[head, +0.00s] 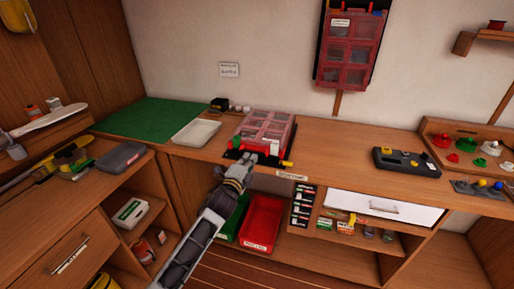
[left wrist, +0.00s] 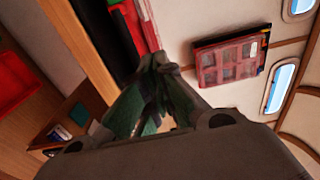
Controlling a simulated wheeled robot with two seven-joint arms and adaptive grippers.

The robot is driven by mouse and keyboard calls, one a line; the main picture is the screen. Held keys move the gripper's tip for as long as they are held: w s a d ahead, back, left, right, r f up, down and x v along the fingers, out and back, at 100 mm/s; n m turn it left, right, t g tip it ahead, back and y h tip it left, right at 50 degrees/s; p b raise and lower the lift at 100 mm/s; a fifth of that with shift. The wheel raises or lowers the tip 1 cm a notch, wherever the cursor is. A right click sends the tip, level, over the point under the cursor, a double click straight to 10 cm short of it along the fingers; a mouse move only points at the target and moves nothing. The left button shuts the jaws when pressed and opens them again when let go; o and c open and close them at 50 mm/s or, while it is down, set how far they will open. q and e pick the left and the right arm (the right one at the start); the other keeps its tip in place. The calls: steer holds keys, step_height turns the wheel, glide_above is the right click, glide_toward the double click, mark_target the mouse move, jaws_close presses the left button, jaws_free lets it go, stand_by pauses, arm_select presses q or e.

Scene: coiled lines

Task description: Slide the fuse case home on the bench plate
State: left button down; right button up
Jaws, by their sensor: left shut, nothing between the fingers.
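The red fuse case (head: 268,129), with a clear compartmented lid, lies on the bench on a dark bench plate (head: 238,153). The plate shows along the front of the case. My left gripper (head: 266,158) is at the front edge of the case, fingers shut and empty; whether it touches the case I cannot tell. In the left wrist view the shut fingers (left wrist: 160,65) point toward a strip of the red case (left wrist: 149,26) beside a black surface. My right gripper is in neither view.
A similar red case (head: 350,48) hangs on the wall. A white tray (head: 195,132) and green mat (head: 150,117) lie left on the bench. A black control box (head: 405,161) stands to the right. Red (head: 262,220) and green bins sit below. Bench space right of the case is clear.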

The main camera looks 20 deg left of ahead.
mark_target(260, 142)
arm_select(q)
steer(key=shift+w+d, duration=0.15)
steer(key=shift+w, duration=1.7)
steer(key=shift+w+d, duration=0.15)
steer(key=shift+w, duration=2.5)
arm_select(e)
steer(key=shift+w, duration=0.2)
arm_select(q)
steer(key=shift+w, duration=0.1)
steer(key=shift+w+d, duration=0.1)
steer(key=shift+w, duration=1.6)
steer(key=shift+r, duration=0.15)
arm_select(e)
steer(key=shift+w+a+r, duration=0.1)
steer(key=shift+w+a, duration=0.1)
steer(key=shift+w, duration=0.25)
